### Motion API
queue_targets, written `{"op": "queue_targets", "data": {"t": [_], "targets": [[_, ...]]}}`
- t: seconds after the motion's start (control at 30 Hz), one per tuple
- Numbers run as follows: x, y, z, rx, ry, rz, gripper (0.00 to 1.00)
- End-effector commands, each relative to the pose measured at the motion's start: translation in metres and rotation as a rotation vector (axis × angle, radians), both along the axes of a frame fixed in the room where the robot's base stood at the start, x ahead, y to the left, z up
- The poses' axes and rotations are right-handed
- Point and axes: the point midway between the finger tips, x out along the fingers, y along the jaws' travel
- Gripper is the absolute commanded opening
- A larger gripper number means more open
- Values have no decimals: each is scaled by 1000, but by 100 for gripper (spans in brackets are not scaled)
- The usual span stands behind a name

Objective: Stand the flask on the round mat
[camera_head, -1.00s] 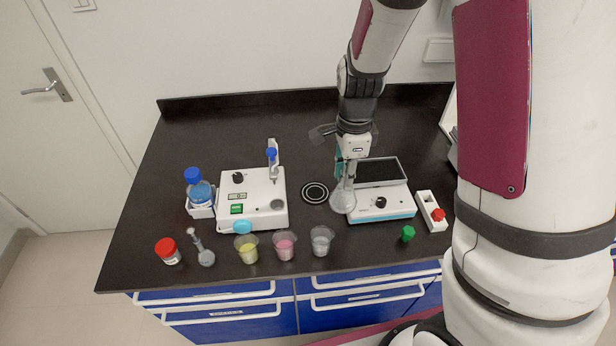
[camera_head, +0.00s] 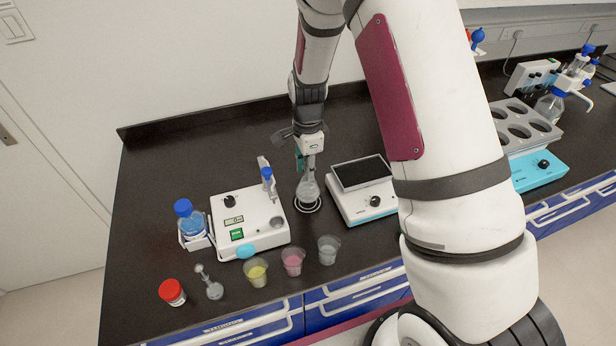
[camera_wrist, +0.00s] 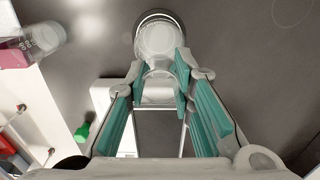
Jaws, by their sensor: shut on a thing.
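The clear glass flask (camera_head: 308,189) is upright under my gripper (camera_head: 306,163), which is shut on its neck. The flask's base is over the round black mat (camera_head: 307,209) with its pale rings, and hides the mat's middle. In the wrist view the green-padded fingers of my gripper (camera_wrist: 163,78) are on either side of the flask's neck. The flask's round body (camera_wrist: 157,40) covers most of the mat (camera_wrist: 152,14), whose dark rim shows at the top. I cannot tell whether the base touches the mat or hangs slightly above.
A white device (camera_head: 248,222) with a blue-capped tube stands close left of the mat. A white scale-like device (camera_head: 362,190) is close right. Cups (camera_head: 293,262), a small flask (camera_head: 210,284) and a red-capped jar (camera_head: 172,292) line the front. The bench behind is clear.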

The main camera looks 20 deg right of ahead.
Motion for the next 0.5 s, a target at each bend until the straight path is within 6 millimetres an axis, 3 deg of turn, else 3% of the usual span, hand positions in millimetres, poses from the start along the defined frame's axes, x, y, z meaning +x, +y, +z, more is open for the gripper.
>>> {"op": "queue_targets", "data": {"t": [0.2,0.5], "targets": [[-1,0,-29,0,2,0,0],[0,0,-33,0,1,0,0]]}}
